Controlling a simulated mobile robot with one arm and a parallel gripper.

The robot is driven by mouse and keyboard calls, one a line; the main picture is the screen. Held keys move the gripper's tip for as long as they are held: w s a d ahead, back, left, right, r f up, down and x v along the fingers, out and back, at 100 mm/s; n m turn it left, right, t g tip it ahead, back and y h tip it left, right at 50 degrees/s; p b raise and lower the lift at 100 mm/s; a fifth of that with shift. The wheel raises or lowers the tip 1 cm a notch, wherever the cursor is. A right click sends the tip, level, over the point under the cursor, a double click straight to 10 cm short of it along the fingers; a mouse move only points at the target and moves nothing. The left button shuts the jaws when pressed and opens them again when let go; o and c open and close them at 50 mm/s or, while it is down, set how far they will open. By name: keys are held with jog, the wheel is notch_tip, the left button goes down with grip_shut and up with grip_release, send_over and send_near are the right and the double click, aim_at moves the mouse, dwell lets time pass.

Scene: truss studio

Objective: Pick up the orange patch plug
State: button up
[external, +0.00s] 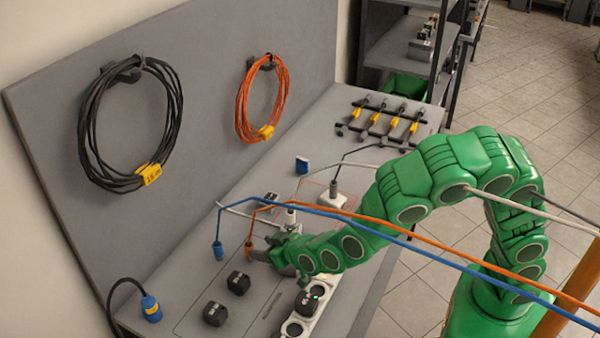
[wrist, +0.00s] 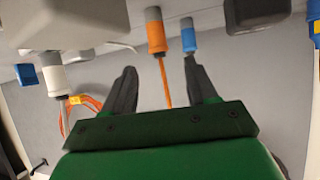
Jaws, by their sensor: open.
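The orange patch plug (external: 249,246) stands upright on the grey bench in the external view, with its orange cable rising from the top. In the wrist view the orange plug (wrist: 155,32) shows beyond the fingertips, its cable running down between the two fingers. My gripper (external: 262,252) is low over the bench, just right of the orange plug, partly hidden by my wrist. In the wrist view my gripper (wrist: 160,72) has its dark fingers spread, with nothing clasped. I cannot tell whether a finger touches the plug or cable.
A blue plug (external: 218,250) stands close left of the orange one; a white plug (external: 291,218) stands behind my gripper. Blue, orange and white cables stretch across my arm. Black blocks (external: 238,282) and a socket strip (external: 318,300) lie in front. Coiled cables hang on the back panel.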

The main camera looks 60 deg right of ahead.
aim_at(251, 247)
jog(key=shift+x, duration=0.8)
jog(key=shift+f+x, duration=0.3)
jog(key=shift+x, duration=2.7)
jog(key=shift+f, duration=0.1)
jog(key=c, duration=1.1)
jog(key=shift+o, duration=0.2)
